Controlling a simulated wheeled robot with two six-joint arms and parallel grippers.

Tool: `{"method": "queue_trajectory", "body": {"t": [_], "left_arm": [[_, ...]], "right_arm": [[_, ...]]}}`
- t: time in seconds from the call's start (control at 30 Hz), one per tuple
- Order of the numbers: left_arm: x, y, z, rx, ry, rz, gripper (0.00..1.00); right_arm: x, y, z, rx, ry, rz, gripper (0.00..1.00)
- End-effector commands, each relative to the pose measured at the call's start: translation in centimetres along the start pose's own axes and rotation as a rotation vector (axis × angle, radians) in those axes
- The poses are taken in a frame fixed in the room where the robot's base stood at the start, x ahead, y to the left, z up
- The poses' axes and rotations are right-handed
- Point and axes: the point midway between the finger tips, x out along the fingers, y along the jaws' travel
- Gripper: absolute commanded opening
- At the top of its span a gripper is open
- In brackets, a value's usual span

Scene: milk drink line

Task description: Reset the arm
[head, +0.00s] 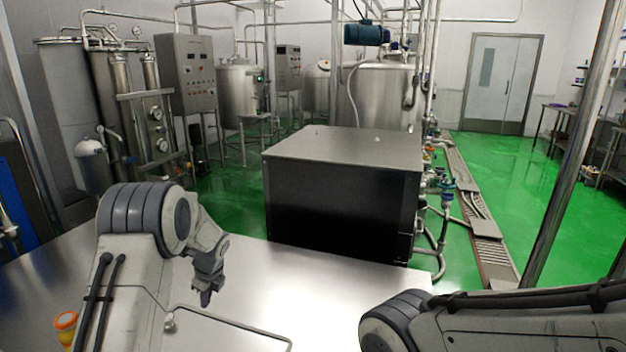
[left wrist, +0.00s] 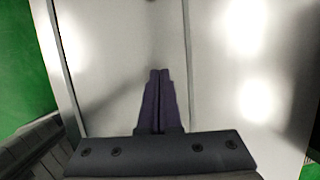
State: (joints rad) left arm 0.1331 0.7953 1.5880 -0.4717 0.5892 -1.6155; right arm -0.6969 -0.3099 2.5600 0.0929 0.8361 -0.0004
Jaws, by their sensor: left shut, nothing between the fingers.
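My left gripper (head: 206,297) hangs over the steel table (head: 325,292) in the head view, with its fingers pointing down. In the left wrist view the left gripper (left wrist: 159,74) has its two dark fingers side by side, shut and empty, above the bare metal top. My left arm comes in from the lower left. My right arm shows at the lower right of the head view, and its gripper is out of the picture.
A small orange-rimmed cup (head: 65,322) stands at the lower left. A large dark box-shaped machine (head: 340,200) is behind the table. Steel tanks (head: 238,95) and a control cabinet (head: 187,75) stand further back on green floor. The table's middle is clear.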

Motion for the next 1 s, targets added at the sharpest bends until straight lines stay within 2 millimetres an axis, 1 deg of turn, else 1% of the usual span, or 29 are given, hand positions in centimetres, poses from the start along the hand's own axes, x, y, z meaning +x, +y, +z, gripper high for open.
{"method": "queue_trajectory", "body": {"t": [0.03, 0.07, 0.1, 0.17, 0.2, 0.27, 0.3, 0.37, 0.4, 0.47, 0.5, 0.57, 0.6, 0.7, 0.8, 0.9, 1.0], "left_arm": [[-3.1, -0.4, -2.6, -0.062, 0.019, -0.016, 0.00], [-4.6, -0.3, -4.0, -0.106, 0.032, -0.019, 0.00], [-6.7, 0.0, -6.0, -0.169, 0.051, -0.022, 0.00], [-9.6, 0.7, -8.9, -0.263, 0.082, -0.022, 0.00], [-11.4, 1.5, -10.9, -0.324, 0.103, -0.018, 0.00], [-14.2, 2.9, -13.7, -0.419, 0.136, -0.010, 0.00], [-15.9, 4.1, -15.6, -0.481, 0.157, 0.000, 0.00], [-18.4, 6.2, -18.2, -0.576, 0.189, 0.018, 0.00], [-19.9, 7.9, -19.9, -0.640, 0.210, 0.035, 0.00], [-21.9, 10.6, -22.2, -0.735, 0.241, 0.064, 0.00], [-23.1, 12.7, -23.6, -0.798, 0.259, 0.088, 0.00], [-24.6, 15.7, -25.4, -0.888, 0.283, 0.127, 0.00], [-25.3, 17.7, -26.4, -0.943, 0.294, 0.155, 0.00], [-26.5, 22.0, -28.0, -1.059, 0.312, 0.219, 0.00], [-27.1, 25.1, -28.9, -1.141, 0.318, 0.269, 0.00], [-27.2, 26.8, -29.3, -1.189, 0.317, 0.300, 0.00], [-27.2, 27.2, -29.4, -1.202, 0.316, 0.308, 0.00]], "right_arm": [[0.0, 0.0, 0.0, 0.000, 0.000, 0.000, 1.00], [0.0, 0.0, 0.0, 0.000, 0.000, 0.000, 1.00], [0.0, 0.0, 0.0, 0.000, 0.000, 0.000, 1.00], [0.0, 0.0, 0.0, 0.000, 0.000, 0.000, 1.00], [0.0, 0.0, 0.0, 0.000, 0.000, 0.000, 1.00], [0.0, 0.0, 0.0, 0.000, 0.000, 0.000, 1.00], [0.0, 0.0, 0.0, 0.000, 0.000, 0.000, 1.00], [0.0, 0.0, 0.0, 0.000, 0.000, 0.000, 1.00], [0.0, 0.0, 0.0, 0.000, 0.000, 0.000, 1.00], [0.0, 0.0, 0.0, 0.000, 0.000, 0.000, 1.00], [0.0, 0.0, 0.0, 0.000, 0.000, 0.000, 1.00], [0.0, 0.0, 0.0, 0.000, 0.000, 0.000, 1.00], [0.0, 0.0, 0.0, 0.000, 0.000, 0.000, 1.00], [0.0, 0.0, 0.0, 0.000, 0.000, 0.000, 1.00], [0.0, 0.0, 0.0, 0.000, 0.000, 0.000, 1.00], [0.0, 0.0, 0.0, 0.000, 0.000, 0.000, 1.00], [0.0, 0.0, 0.0, 0.000, 0.000, 0.000, 1.00]]}}
